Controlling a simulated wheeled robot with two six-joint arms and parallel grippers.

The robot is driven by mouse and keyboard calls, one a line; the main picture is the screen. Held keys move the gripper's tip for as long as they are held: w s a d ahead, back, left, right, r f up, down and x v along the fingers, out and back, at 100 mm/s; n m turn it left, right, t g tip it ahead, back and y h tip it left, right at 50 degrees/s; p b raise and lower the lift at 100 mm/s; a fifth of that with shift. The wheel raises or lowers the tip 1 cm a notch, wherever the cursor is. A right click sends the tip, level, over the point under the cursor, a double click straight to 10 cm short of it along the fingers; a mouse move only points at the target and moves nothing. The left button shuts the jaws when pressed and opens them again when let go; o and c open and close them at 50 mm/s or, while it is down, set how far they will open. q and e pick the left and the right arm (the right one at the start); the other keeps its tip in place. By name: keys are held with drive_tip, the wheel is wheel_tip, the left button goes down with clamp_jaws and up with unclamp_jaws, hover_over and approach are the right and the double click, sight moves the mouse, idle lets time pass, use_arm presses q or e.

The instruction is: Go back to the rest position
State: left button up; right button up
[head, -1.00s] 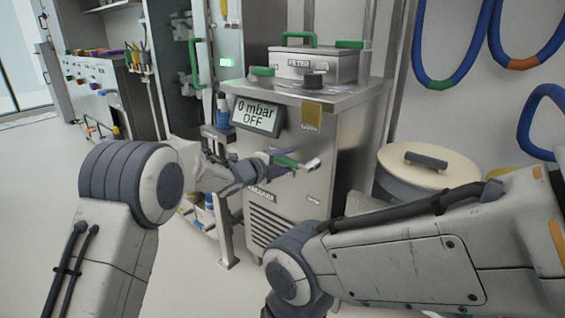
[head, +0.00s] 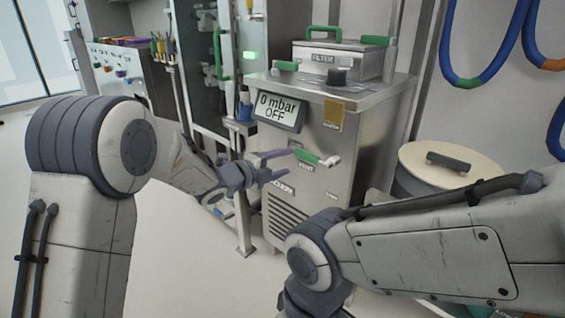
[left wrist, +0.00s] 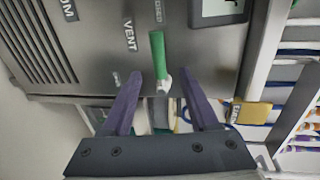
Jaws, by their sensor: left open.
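My left gripper (head: 279,164) is in front of the steel vacuum machine (head: 345,199), with its purple fingers apart. In the left wrist view the open left gripper (left wrist: 160,101) has nothing between its fingertips that it grips. A green-handled lever (head: 314,158) sits on the machine's front, just right of the fingers in the head view. In the left wrist view the lever (left wrist: 158,54) lies beyond and between the fingertips, apparently apart from them. My right arm crosses the lower right of the head view; its gripper is out of frame.
The machine's display (head: 277,110) reads "0 mbar OFF". A filter box (head: 337,60) with green handles stands on top. A round lidded drum (head: 450,168) is at the right, behind my right arm. Open floor lies at the left.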

use_arm(q)
drive_tip(key=shift+r, duration=0.1)
drive_tip(key=s+a+f+n+g+y+p, duration=0.1)
drive_tip(key=s+a+n+g+y, duration=0.45)
drive_tip(key=s, duration=0.85)
drive_tip(key=s+a+f+n+g+y+p, duration=0.2)
drive_tip(key=s+n, duration=0.6)
drive_tip(key=s, duration=0.6)
drive_tip(key=s+a+f+n+g+y+p, duration=0.1)
drive_tip(key=s+a+n+g+y, duration=0.45)
drive_tip(key=s, duration=0.85)
wheel_tip(320, 180, up, 38)
drive_tip(key=d+n+t+h+p, duration=0.1)
drive_tip(key=t+h+p, duration=0.1)
drive_tip(key=p, duration=3.5)
drive_tip(key=shift+w+d+f+n+p, duration=0.2)
drive_tip(key=shift+w+d+n+p, duration=0.1)
drive_tip(key=shift+d+p, duration=0.05)
